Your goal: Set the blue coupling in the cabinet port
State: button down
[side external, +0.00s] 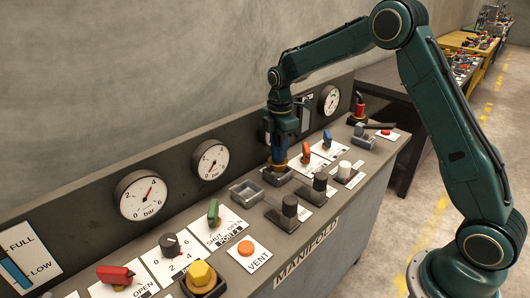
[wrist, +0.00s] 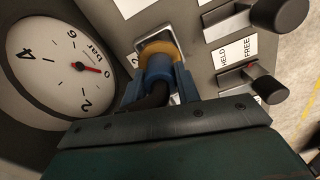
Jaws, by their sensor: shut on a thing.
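The blue coupling (wrist: 159,66) has an orange-yellow collar and a dark hose or cable behind it. My gripper (wrist: 159,82) is shut on the coupling, with a finger on each side of it. In the side view my gripper (side external: 279,153) points straight down at the back of the console. The collar end is at the square grey cabinet port (side external: 277,178), which also shows in the wrist view (wrist: 147,41). The collar covers part of the opening, so I cannot tell how deep the coupling sits. Its lower end is hidden.
A pressure gauge (wrist: 68,62) is close by on the back panel.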

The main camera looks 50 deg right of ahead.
jog(key=shift+f, duration=1)
jog(key=shift+f, duration=0.35)
jog(key=c, duration=1)
grip_release()
notch_tip(320, 180, up, 12)
jog(key=shift+f, duration=0.2)
jog(key=shift+r, duration=0.55)
